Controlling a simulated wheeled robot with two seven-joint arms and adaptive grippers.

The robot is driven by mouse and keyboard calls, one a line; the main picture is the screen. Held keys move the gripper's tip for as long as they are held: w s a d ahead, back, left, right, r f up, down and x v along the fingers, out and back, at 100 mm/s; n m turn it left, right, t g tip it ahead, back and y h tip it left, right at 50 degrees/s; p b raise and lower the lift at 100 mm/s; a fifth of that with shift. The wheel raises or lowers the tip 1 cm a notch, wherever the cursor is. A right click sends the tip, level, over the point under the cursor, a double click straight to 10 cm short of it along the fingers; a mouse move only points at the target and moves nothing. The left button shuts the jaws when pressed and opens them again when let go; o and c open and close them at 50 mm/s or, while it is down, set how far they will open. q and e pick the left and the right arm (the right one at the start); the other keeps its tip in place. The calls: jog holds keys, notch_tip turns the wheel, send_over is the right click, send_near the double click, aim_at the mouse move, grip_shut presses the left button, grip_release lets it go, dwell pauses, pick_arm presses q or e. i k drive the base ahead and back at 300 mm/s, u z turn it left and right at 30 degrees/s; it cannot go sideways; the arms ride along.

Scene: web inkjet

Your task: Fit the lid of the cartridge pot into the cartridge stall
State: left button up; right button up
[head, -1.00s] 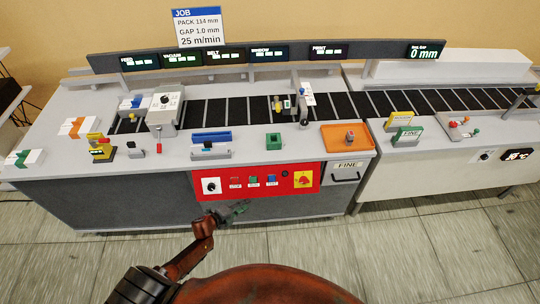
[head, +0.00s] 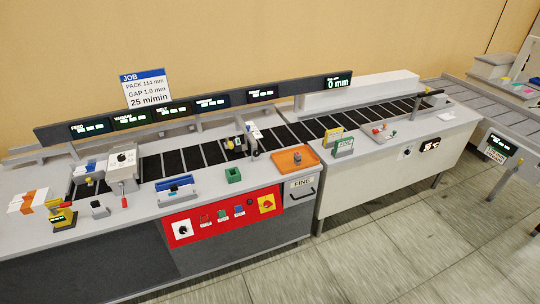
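An orange tray (head: 281,166) lies at the right end of the near machine's top. A small dark reddish item (head: 297,157) stands in it, perhaps the cartridge pot; I cannot make out its lid. A green block with a dark square opening (head: 233,175) sits left of the tray, on the same grey top. It may be the cartridge stall, but no label shows. Neither of my grippers is in the head view.
A blue holder (head: 175,184) stands left of the green block. A red control panel (head: 222,215) is on the front below. A belt (head: 200,157) runs behind. A white machine (head: 385,175) adjoins at right, carrying a grey tray with small parts (head: 381,132).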

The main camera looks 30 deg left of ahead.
aim_at(237, 148)
jog(key=u, duration=1.1)
jog(key=k, duration=0.15)
jog(key=z, duration=2)
jog(key=i, duration=2.05)
jog(key=u, duration=0.2)
jog(key=i, duration=1.4)
jog(key=u, duration=1.45)
jog(key=i, duration=0.95)
jog(key=u, duration=1)
